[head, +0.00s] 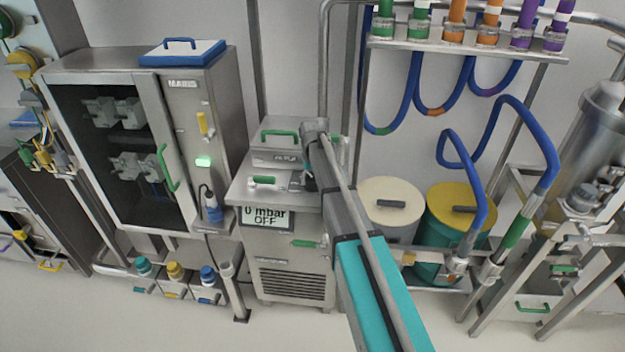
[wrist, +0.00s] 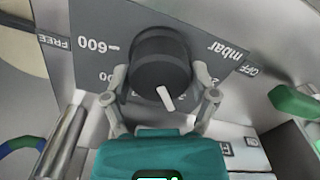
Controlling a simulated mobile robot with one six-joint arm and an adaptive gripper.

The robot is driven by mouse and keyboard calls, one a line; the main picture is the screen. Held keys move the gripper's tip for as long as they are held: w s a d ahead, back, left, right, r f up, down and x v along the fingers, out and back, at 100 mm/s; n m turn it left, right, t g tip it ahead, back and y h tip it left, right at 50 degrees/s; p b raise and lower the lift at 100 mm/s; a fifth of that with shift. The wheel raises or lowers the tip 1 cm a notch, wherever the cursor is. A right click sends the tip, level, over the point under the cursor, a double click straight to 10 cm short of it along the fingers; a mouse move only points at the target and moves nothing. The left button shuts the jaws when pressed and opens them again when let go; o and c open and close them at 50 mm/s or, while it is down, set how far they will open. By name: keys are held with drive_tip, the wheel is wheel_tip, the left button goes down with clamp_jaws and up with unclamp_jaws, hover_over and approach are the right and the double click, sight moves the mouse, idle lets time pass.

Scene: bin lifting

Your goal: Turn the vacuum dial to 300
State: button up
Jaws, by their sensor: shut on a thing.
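The vacuum dial (wrist: 160,58) is a black round knob with a white pointer mark, on a grey panel in the wrist view. The panel (wrist: 92,20) carries the markings 600, mbar, FREE and OFF; other numbers are partly hidden behind the knob and fingers. The pointer mark faces down in the picture, toward my gripper's body. My gripper (wrist: 160,74) is shut on the dial, one finger on each side. In the head view, my arm covers the dial on the steel cabinet (head: 290,245). The cabinet's display (head: 266,217) reads 0 mbar OFF.
A glass-door oven (head: 110,130) stands to the left. A white-lidded bin (head: 385,212) and a yellow-lidded bin (head: 458,196) stand to the right, below blue hoses (head: 540,150).

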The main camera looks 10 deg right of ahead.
sight(313, 177)
idle(0.3)
drive_tip(key=o, duration=1)
drive_tip(key=shift+m, duration=0.4)
drive_tip(key=m, duration=0.7)
drive_tip(key=shift+d, duration=0.1)
wheel_tip(313, 177, up, 14)
drive_tip(key=p, duration=1.4)
drive_tip(key=s+f+n+b, duration=0.2)
drive_tip(key=s, duration=0.7)
drive_tip(key=s+f+n+b, duration=0.2)
drive_tip(key=s, duration=0.8)
drive_tip(key=s+f+n+b, duration=0.2)
drive_tip(key=s, duration=0.8)
drive_tip(key=shift+s+f+n, duration=0.1)
drive_tip(key=shift+n, duration=0.2)
